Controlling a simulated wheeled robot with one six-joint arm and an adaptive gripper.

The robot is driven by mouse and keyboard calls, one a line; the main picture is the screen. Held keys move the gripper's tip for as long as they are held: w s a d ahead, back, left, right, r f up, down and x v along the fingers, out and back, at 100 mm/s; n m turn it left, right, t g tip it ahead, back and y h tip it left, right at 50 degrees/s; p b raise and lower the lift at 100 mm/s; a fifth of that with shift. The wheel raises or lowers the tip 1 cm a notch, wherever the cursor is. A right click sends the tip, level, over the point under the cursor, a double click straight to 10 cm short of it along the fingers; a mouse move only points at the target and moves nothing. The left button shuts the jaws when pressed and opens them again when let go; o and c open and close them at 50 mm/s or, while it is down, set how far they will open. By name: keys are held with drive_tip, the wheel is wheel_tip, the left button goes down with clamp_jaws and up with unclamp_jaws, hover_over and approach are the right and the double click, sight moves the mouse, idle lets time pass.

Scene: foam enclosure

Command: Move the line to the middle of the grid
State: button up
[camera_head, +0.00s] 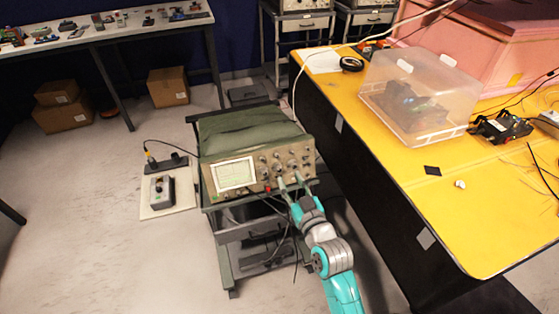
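The oscilloscope (285,163) stands on a cart, its front panel facing me. Its lit screen (233,175) is at the left of the panel and has a grid. The line on the screen is too small and faint to place exactly. Knobs (277,165) fill the panel to the right of the screen. My gripper (289,184) is at the lower right part of the panel, close in front of the lower controls. I cannot tell whether it touches a knob or whether its fingers are open or shut. It hides some of the lower controls.
A yellow table (440,205) stands to the right, with a clear plastic box (418,98) and a pink foam enclosure (490,45). A cable hangs near the cart (226,262). A small device on a board (158,190) lies left of the cart.

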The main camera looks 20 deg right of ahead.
sight(277, 157)
drive_tip(key=w, duration=0.9)
drive_tip(key=shift+a, duration=0.25)
clamp_jaws()
